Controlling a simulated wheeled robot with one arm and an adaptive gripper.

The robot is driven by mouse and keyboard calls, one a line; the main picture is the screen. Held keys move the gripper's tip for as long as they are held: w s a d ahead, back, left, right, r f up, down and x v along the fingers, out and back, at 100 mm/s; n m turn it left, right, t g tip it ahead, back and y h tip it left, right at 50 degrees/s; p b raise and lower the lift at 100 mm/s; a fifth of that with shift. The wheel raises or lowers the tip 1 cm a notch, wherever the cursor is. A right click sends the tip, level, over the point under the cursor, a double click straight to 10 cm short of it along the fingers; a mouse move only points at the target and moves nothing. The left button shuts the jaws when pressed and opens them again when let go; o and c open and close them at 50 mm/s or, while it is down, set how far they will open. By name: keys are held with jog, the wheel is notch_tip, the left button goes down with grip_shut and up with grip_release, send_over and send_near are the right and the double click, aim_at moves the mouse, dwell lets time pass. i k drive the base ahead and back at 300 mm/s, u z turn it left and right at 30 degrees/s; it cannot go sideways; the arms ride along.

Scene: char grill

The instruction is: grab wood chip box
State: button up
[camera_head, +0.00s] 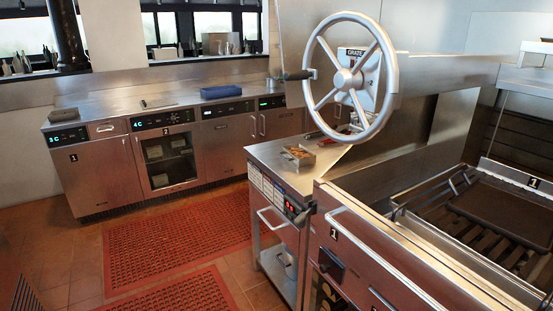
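A small open metal box (299,154) with brown pieces in it, which looks like the wood chip box, sits on the narrow steel side counter (272,155) left of the grill. It stands upright near the counter's right part, below the large handwheel. Nothing touches it from above in this view. My gripper is not in view.
A large spoked handwheel (349,78) with a side handle rises behind the box. The grill (445,235) fills the right. A long steel counter (165,116) with a blue item (221,92) runs along the back. Red perforated mats (180,235) cover open floor.

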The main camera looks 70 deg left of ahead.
aim_at(297, 154)
jog(key=u, duration=2.4)
jog(key=i, duration=0.35)
jog(key=u, duration=0.7)
jog(key=i, duration=2.4)
jog(key=z, duration=0.4)
